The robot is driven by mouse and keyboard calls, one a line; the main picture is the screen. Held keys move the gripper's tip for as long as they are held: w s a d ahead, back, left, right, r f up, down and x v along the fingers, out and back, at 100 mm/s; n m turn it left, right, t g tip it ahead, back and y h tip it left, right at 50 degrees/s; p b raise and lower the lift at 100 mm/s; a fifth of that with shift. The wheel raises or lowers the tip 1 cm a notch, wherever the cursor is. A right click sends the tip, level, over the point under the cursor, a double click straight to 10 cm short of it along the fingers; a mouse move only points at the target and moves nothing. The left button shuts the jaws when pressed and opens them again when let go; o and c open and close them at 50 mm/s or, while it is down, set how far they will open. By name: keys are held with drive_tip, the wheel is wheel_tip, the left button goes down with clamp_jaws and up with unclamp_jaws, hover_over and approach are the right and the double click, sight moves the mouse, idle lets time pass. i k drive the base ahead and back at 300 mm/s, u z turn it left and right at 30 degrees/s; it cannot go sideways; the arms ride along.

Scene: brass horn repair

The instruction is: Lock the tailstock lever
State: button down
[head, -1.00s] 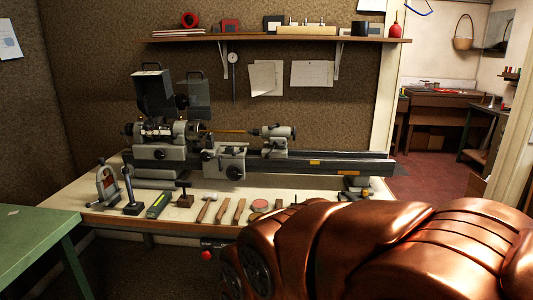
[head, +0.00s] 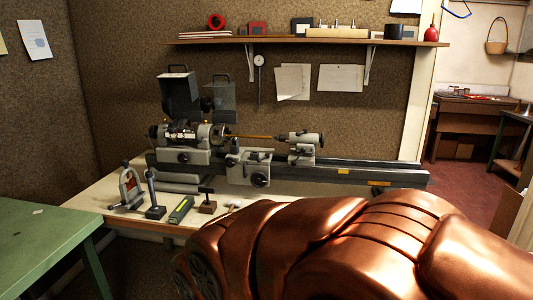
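The small grey lathe (head: 300,168) stands on the bench along the back wall. Its tailstock (head: 303,146) sits on the bed right of the middle, with a thin brass-coloured rod (head: 250,137) running left from it to the headstock (head: 185,142). The tailstock lever is too small to make out, so its position cannot be told. My copper arm fills the lower right, in front of the bench and below the tailstock in the picture. My gripper is not in view.
A green table (head: 45,240) stands at the left front. Several tools, including a dark upright stand (head: 153,198) and a green-and-black block (head: 181,210), lie on the bench's front edge. A shelf (head: 310,41) hangs above the lathe. A doorway opens at the right.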

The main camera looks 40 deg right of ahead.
sight(303, 149)
drive_tip(key=u, duration=0.25)
drive_tip(key=i, duration=0.65)
drive_tip(key=z, duration=0.65)
drive_tip(key=i, duration=0.65)
drive_tip(key=z, duration=0.75)
